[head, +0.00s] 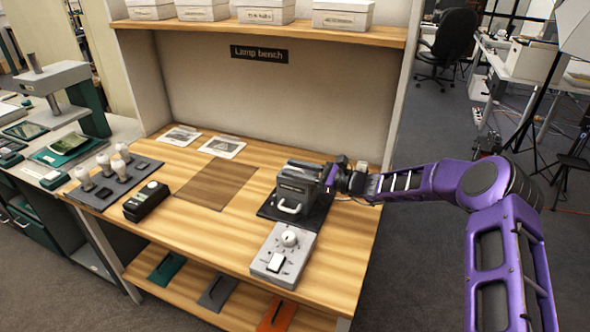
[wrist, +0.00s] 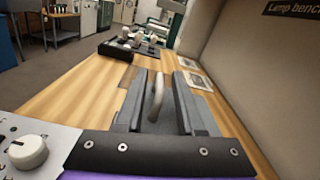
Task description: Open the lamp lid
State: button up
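The lamp housing (head: 294,187) is a grey box on a black base on the bench, with a pale curved handle (head: 289,208) low on its front. Its lid looks down. My gripper (head: 329,174) is at the housing's right side, close to its upper part; the exact contact is hidden. In the wrist view, my gripper's two grey fingers (wrist: 160,100) are apart, and a pale curved bar (wrist: 156,98) stands between them with gaps showing on both sides. I cannot tell whether this bar is the same handle.
A grey control box (head: 283,254) with a white knob stands in front of the housing. A black device (head: 146,201) and a tray of bulbs (head: 107,187) are on the left. A shelf (head: 260,32) with white boxes hangs above.

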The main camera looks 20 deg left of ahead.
grip_shut()
dwell(1.2)
